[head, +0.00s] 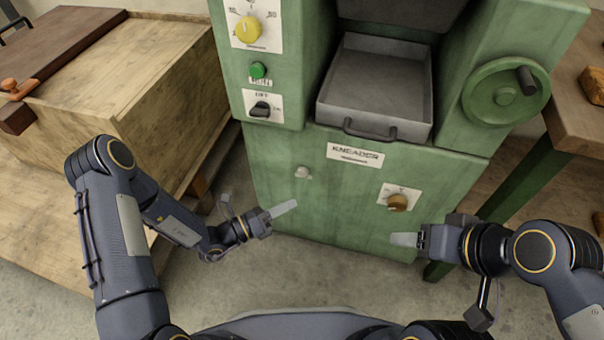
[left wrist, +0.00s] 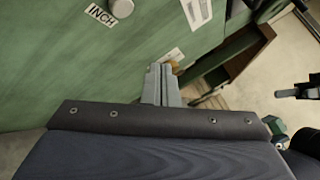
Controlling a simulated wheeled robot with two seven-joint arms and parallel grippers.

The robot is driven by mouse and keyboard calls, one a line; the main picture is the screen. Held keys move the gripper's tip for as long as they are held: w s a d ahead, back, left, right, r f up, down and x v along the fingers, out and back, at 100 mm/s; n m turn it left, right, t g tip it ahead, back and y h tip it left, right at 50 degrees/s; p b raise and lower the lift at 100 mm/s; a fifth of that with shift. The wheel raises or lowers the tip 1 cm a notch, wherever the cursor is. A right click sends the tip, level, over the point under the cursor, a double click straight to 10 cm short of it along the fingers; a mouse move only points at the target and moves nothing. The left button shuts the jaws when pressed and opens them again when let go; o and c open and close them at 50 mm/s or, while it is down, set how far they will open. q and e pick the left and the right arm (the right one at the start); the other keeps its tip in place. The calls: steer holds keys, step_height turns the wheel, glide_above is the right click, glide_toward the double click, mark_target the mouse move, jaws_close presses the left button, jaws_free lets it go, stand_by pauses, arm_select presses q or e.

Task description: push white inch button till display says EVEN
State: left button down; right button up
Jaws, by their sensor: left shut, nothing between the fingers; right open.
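The white inch button (head: 302,172) is a small round knob on the lower green front of the kneader machine (head: 330,210). In the left wrist view the button (left wrist: 121,8) sits at the top edge, beside a label (left wrist: 101,15) reading INCH. My left gripper (head: 284,208) is shut and empty, below and left of the button and apart from it. Its shut fingers also show in the left wrist view (left wrist: 160,84). My right gripper (head: 404,240) is open and empty, low in front of the machine's right side. I see no display reading EVEN in these views.
Above are a grey tray (head: 375,85), a black switch (head: 261,109), a green button (head: 258,70), a yellow dial (head: 248,29) and a handwheel (head: 505,92). A wooden chest (head: 150,80) stands left, a table (head: 580,130) right.

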mark_target(307, 174)
arm_select(q)
steer(key=w+d+b, duration=0.1)
steer(key=w+d, duration=0.1)
steer(key=w, duration=0.4)
steer(key=shift+w, duration=0.3)
steer(key=shift+w+d, duration=0.1)
steer(key=shift+w, duration=0.05)
stand_by(1.7)
steer(key=shift+w+d, duration=0.1)
steer(key=shift+w, duration=0.15)
steer(key=shift+w+d, duration=0.15)
steer(key=shift+w, duration=0.3)
stand_by(0.7)
stand_by(0.4)
steer(key=shift+s+a, duration=0.3)
steer(key=shift+s, duration=0.6)
steer(key=shift+s+a+p, duration=0.25)
steer(key=shift+s+p, duration=0.05)
steer(key=shift+s, duration=0.5)
steer(key=shift+s+a+p, duration=0.25)
steer(key=shift+s+p, duration=0.05)
steer(key=shift+s, duration=0.45)
steer(key=shift+s+a+p, duration=0.25)
steer(key=shift+s+p, duration=0.05)
steer(key=shift+s, duration=0.5)
